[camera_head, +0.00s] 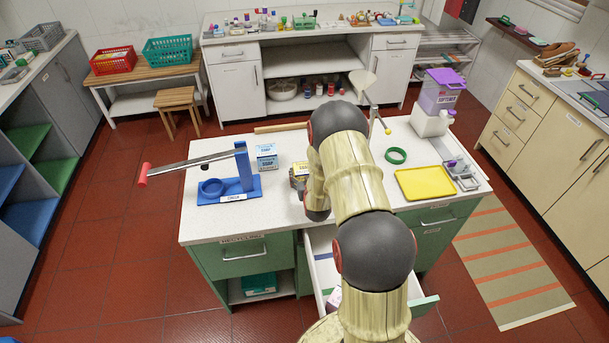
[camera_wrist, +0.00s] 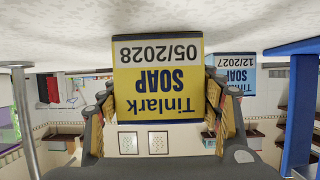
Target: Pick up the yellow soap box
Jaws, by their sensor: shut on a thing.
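The yellow soap box (camera_wrist: 160,85), marked "Tinlark SOAP 05/2028", appears upside down in the wrist view. My gripper (camera_wrist: 158,100) is shut on it, with a finger along each side. In the head view, a small part of the yellow box (camera_head: 299,168) shows above the white worktop, left of my arm. My gripper (camera_head: 299,184) is mostly hidden there by the arm. I cannot tell whether the box touches the worktop. A blue and white soap box (camera_wrist: 235,75), marked 12/2027, stands nearby; it also shows in the head view (camera_head: 267,157).
A blue stand with a long lever (camera_head: 235,188) is left of the boxes on the worktop (camera_head: 215,228). A wooden rod (camera_head: 280,127) lies behind. A green ring (camera_head: 396,155) and yellow tray (camera_head: 426,183) are at right. An open drawer (camera_head: 322,262) is below.

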